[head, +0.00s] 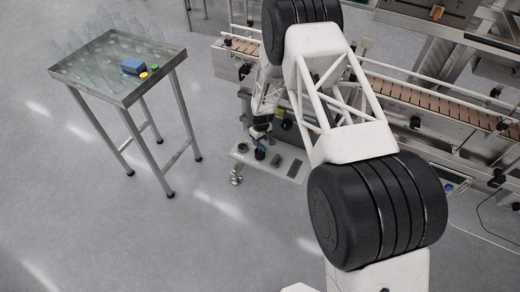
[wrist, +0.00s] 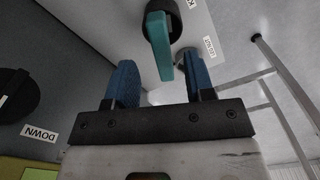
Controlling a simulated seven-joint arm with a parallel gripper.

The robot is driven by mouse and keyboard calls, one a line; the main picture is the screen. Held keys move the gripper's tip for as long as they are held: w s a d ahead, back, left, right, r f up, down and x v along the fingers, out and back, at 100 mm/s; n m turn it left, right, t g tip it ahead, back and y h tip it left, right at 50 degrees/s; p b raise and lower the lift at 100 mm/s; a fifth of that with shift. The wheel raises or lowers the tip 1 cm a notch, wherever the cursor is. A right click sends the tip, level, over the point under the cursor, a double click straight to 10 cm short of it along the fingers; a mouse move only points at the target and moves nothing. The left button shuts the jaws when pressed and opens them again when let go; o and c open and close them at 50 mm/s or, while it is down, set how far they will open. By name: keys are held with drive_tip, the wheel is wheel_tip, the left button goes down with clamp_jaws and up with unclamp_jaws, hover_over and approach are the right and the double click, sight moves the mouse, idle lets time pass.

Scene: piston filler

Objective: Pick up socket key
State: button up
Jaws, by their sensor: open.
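A teal bar-shaped handle (wrist: 160,45) shows at the top of the wrist view, set against a round black piece (wrist: 178,22) on a pale labelled panel. It looks like the socket key, but I cannot be sure. My gripper (wrist: 158,66) is open, with its two blue fingers on either side of the teal bar. The bar's lower end reaches between the fingers, and no contact is clear. In the head view my gripper (head: 260,138) is small, just above the front panel of the machine (head: 290,165). The key cannot be made out clearly there.
A steel table (head: 118,92) at the left holds clear bottles, a blue box (head: 133,66) and yellow and green caps. A conveyor (head: 400,92) runs behind my arm. A black knob (wrist: 14,95) by a "DOWN" label is left of my gripper. The floor between table and machine is clear.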

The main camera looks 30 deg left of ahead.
sight(260, 150)
drive_tip(key=shift+f, duration=0.1)
drive_tip(key=shift+s+a+f, duration=0.1)
drive_tip(key=shift+a+f, duration=0.05)
drive_tip(key=shift+f, duration=2.35)
clamp_jaws()
